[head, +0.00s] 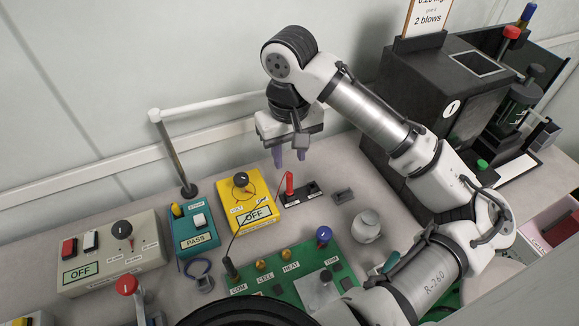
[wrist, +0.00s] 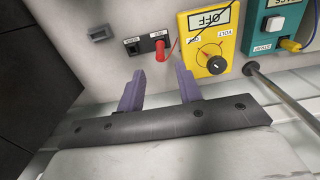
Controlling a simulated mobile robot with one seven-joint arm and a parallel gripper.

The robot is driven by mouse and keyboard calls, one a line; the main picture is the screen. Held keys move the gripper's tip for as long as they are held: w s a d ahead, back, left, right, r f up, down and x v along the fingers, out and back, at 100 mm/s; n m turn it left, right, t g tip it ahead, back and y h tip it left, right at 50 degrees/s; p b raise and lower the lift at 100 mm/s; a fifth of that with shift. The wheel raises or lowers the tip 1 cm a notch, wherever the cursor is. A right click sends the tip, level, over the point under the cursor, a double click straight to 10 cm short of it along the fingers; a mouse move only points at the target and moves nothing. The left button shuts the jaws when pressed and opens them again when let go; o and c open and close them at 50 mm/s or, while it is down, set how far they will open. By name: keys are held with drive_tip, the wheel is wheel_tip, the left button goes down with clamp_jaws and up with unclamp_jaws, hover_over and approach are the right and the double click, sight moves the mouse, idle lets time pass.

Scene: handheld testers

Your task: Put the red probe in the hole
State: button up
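The red probe (head: 289,185) stands upright at one end of a small black labelled block (head: 314,196), beside the yellow meter (head: 262,218). In the wrist view the red probe (wrist: 160,53) and the black block (wrist: 131,49) lie beyond my fingers. My gripper (head: 289,156) is open and empty above and behind the probe, apart from it. Its two purple fingers also show spread in the wrist view (wrist: 159,76). A green board (head: 284,285) carries gold terminals labelled CELL (head: 260,265) and HEAT (head: 284,254). A black probe (head: 231,268) stands at COM. I cannot clearly tell which hole is meant.
A teal tester (head: 195,239) and a beige box (head: 108,266) stand left of the meter. A post with a white rail (head: 177,160) rises behind them. A large black machine (head: 420,95) stands right. A small grey block (head: 344,195) and a round pale weight (head: 366,226) are nearby.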

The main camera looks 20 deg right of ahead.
drive_tip(key=shift+r, duration=2.4)
